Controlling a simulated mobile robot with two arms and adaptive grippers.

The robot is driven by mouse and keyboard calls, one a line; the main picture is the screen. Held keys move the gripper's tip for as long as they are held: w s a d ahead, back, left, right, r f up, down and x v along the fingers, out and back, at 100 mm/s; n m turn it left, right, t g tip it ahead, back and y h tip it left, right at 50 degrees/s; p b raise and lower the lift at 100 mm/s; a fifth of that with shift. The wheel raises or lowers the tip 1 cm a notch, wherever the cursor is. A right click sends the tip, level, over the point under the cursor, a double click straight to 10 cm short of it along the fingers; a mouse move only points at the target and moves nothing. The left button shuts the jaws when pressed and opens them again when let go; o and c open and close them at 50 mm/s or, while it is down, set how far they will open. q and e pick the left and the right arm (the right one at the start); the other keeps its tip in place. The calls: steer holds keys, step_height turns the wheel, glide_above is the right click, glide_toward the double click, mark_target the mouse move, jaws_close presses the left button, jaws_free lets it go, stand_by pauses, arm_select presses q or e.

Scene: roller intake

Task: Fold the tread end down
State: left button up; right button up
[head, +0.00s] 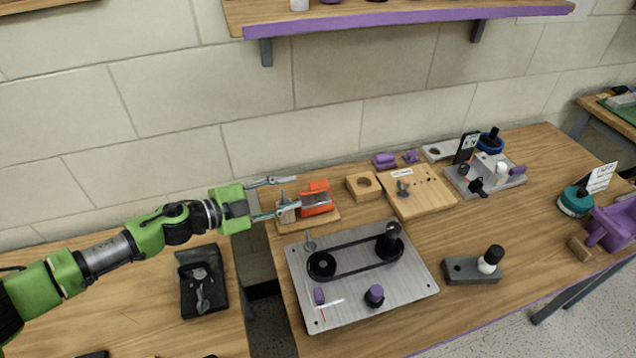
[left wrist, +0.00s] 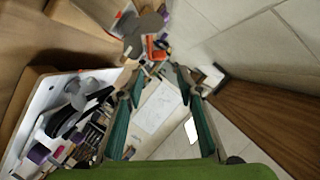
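A black belt-like tread (head: 350,245) loops around two dark rollers on a metal plate (head: 415,293) in the head view. A loose tread end cannot be made out. My left gripper (head: 290,192) is open and above the back left of the table, beyond the plate. Its lower finger overlaps an orange part (head: 317,187) on a wooden base (head: 325,222); contact cannot be told. In the left wrist view the teal fingers (left wrist: 158,80) are spread with nothing gripped between them. The plate (left wrist: 38,115) shows at the left there. My right gripper is not in view.
A wooden block with a hole (head: 363,186) and a wooden board (head: 425,200) stand behind the plate. A grey block with a white-and-black knob (head: 472,270) sits to its right. A black tray (head: 202,285) lies on the left table, across a gap. A shelf (head: 400,20) hangs above.

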mark_target(315, 186)
arm_select(q)
steer(key=x, duration=0.9)
steer(key=shift+w+d+f, duration=0.1)
steer(key=shift+w+d, duration=0.1)
steer(key=shift+d, duration=0.1)
